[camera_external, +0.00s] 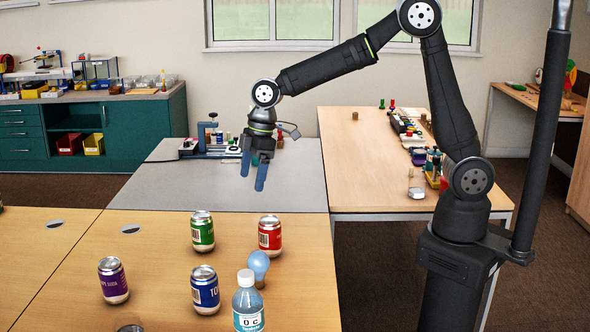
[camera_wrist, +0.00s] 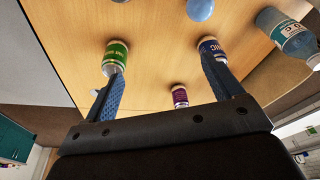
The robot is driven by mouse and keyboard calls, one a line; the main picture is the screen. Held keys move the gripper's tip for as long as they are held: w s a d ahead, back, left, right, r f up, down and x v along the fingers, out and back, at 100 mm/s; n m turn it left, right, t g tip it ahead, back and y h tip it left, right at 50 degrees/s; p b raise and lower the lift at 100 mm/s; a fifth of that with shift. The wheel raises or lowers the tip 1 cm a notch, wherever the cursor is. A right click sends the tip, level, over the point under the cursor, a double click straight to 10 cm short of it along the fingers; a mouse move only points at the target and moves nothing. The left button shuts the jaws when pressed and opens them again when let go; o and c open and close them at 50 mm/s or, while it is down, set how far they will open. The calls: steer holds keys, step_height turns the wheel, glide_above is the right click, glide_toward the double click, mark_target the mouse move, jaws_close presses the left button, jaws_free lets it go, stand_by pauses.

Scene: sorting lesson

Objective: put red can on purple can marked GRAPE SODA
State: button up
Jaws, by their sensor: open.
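The red can (camera_external: 270,236) stands upright on the wooden table, right of the green can. The purple can (camera_external: 113,280) stands upright at the left, with "PE SODA" readable on its label; its top is bare. The purple can also shows between my fingers in the wrist view (camera_wrist: 180,96). My gripper (camera_external: 254,173) is open and empty, pointing down above the grey table, behind and above the cans. In the wrist view its blue fingers (camera_wrist: 165,70) are spread apart. The red can is not clearly visible there.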

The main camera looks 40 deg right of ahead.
steer(key=s+a+m+t+y, duration=0.6)
steer(key=s+a, duration=0.2)
steer(key=a, duration=0.3)
steer(key=s+d+r+m+t+h, duration=0.1)
steer(key=s+d+m+t+h, duration=0.25)
steer(key=d, duration=0.55)
steer(key=s+d+m+t+h, duration=0.2)
steer(key=d+m+t+h, duration=0.3)
steer(key=d, duration=0.4)
glide_toward(279, 228)
steer(key=shift+g, duration=0.25)
steer(key=x, duration=0.9)
steer(key=shift+w+r, duration=0.1)
steer(key=shift+w, duration=0.2)
steer(key=shift+a+x, duration=0.15)
steer(key=shift+x, duration=1.3)
steer(key=shift+a+x, duration=0.15)
steer(key=shift+x, duration=1.3)
